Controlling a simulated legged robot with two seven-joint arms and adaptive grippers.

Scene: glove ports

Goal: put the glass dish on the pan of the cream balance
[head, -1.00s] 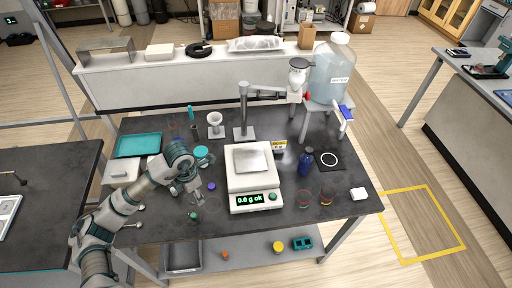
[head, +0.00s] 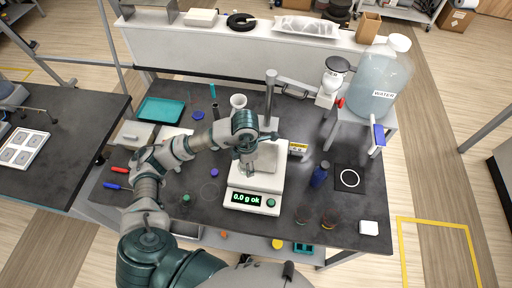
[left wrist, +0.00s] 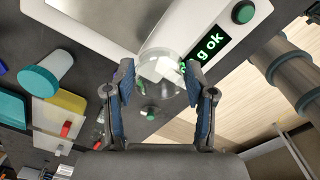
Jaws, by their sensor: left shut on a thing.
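The cream balance (head: 236,190) stands mid-table with a pale square pan (head: 268,178) and a green display reading "0.0 g ok". In the left wrist view the balance (left wrist: 185,22) lies just beyond my fingertips. My left gripper (head: 246,168) is over the left part of the balance, by the pan's left edge. In the left wrist view its fingers (left wrist: 160,77) are shut on the clear glass dish (left wrist: 158,62), which overlaps the balance's front edge and display. The dish is hard to make out in the head view. I cannot tell its height above the balance. My right gripper is not in view.
A grey post (head: 270,95) stands behind the balance. A blue bottle (head: 320,175) and a black mat with a white ring (head: 337,187) are to the right. A water jug (head: 375,85) stands at the back right. A teal tray (head: 160,111) is at the back left.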

